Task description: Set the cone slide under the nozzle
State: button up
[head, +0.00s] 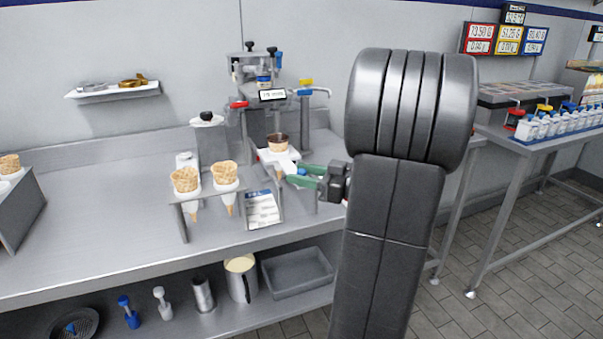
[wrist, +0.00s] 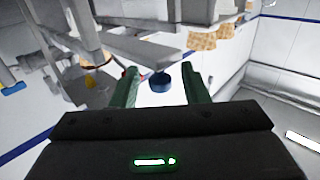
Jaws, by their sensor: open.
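The cone slide (head: 284,156) is a white piece in front of the dispensing machine (head: 262,110), with a brown-rimmed cone (head: 277,143) upright in it. The cone's tip hangs below the slide. The machine's nozzle is not clear to see, so I cannot tell how the cone lines up with it. My gripper (head: 295,174) is open, its green fingers reaching left beside the slide. In the wrist view, a blue knob (wrist: 161,82) lies between the open fingers (wrist: 160,76), with a visible gap on each side. I cannot tell its depth relative to the fingertips.
A stand (head: 205,190) with two waffle cones is left of the machine. A tilted printed card (head: 262,209) stands in front of it. Below, a lower shelf holds a jug (head: 241,279) and a grey tray (head: 298,272).

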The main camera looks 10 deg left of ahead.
aim_at(290, 167)
jog(key=shift+a, duration=0.35)
grip_shut()
jog(key=w+a+b, duration=0.1)
jog(key=w, duration=0.1)
jog(key=w+a+b, duration=0.1)
jog(key=w+b, duration=0.1)
jog(key=w+a+b, duration=0.2)
jog(key=shift+f, duration=0.2)
jog(key=shift+w+a+r, duration=0.2)
jog(key=shift+w+a, duration=0.05)
jog(key=shift+w, duration=0.2)
grip_release()
